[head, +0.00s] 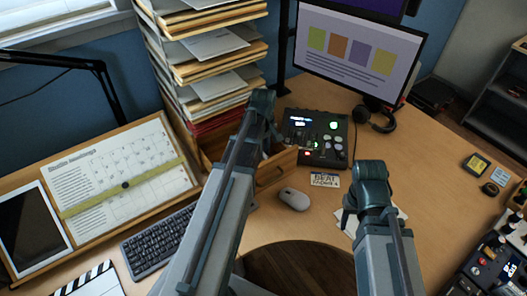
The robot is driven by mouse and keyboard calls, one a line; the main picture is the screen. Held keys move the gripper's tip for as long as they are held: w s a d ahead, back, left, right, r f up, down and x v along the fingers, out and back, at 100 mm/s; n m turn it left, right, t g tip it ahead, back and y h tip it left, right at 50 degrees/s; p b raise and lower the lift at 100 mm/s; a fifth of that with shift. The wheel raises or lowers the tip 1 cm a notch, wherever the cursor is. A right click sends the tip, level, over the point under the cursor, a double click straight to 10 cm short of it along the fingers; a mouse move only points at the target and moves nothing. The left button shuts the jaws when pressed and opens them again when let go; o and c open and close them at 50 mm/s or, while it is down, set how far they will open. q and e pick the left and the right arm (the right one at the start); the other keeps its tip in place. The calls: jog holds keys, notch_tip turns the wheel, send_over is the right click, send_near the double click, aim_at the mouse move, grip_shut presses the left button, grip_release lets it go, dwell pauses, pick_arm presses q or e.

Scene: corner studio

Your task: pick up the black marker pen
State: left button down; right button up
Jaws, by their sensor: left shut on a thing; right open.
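My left gripper (266,128) is beyond the raised forearm, by the wooden drawer unit (285,172) under the paper stack. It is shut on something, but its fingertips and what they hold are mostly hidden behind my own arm. I cannot make out the black marker pen anywhere in the head view. My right gripper (352,208) is open, low over the desk at centre right, above some white paper sheets (398,214). Its wrist hides much of its fingers.
A tall stack of folders (212,62) stands behind my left arm.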

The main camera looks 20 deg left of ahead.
notch_tip(320, 180, up, 9)
jog(key=p, duration=0.8)
jog(key=shift+p, duration=0.3)
